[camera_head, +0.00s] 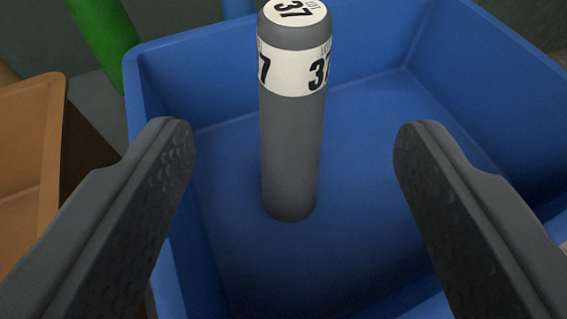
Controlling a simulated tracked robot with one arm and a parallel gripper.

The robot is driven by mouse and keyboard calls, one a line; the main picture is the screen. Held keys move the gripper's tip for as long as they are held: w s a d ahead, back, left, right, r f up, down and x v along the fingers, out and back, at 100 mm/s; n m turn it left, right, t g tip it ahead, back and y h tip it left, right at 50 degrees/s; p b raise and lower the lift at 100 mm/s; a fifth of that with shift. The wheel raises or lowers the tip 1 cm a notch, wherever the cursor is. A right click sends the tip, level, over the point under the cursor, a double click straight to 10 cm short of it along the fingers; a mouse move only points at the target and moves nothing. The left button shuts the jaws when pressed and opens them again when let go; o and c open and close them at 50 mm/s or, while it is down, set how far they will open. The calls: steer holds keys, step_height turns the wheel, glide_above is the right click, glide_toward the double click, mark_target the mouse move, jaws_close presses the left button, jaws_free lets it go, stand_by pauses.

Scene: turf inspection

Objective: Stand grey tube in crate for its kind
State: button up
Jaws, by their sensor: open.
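The grey tube (291,150) stands upright inside the blue crate (178,52). It has a white band and a white top label, both marked 37. Its lower end appears to rest on the crate floor. My gripper (292,150) is open, with one finger left of the tube and one right of it. Both fingers are apart from the tube, with clear gaps on each side. The fingers cover parts of the crate's left and right sides.
An orange-brown crate (38,140) stands to the left of the blue crate. A green post or tube (103,35) rises behind, at the upper left, with a blue one (238,8) at the top edge. The blue crate's floor around the tube is clear.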

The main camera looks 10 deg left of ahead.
steer(key=shift+s, duration=0.15)
steer(key=shift+r, duration=0.1)
steer(key=s+a+r+y, duration=0.15)
steer(key=a+r, duration=0.45)
steer(key=r, duration=0.7)
steer(key=s+a+r+h, duration=0.1)
steer(key=s+a+r, duration=0.3)
steer(key=s+r, duration=0.2)
steer(key=s+a+r+m+t+h, duration=0.1)
steer(key=s+a+r, duration=0.2)
steer(key=r, duration=0.6)
steer(key=s+a+r+m+h, duration=0.1)
steer(key=s+a+r, duration=0.3)
steer(key=s+r, duration=0.4)
steer(key=shift+s+a+t+h, duration=0.3)
steer(key=shift+s+a+h, duration=0.05)
steer(key=shift+r, duration=0.1)
step_height(320, 180, up, 7)
steer(key=p, duration=0.7)
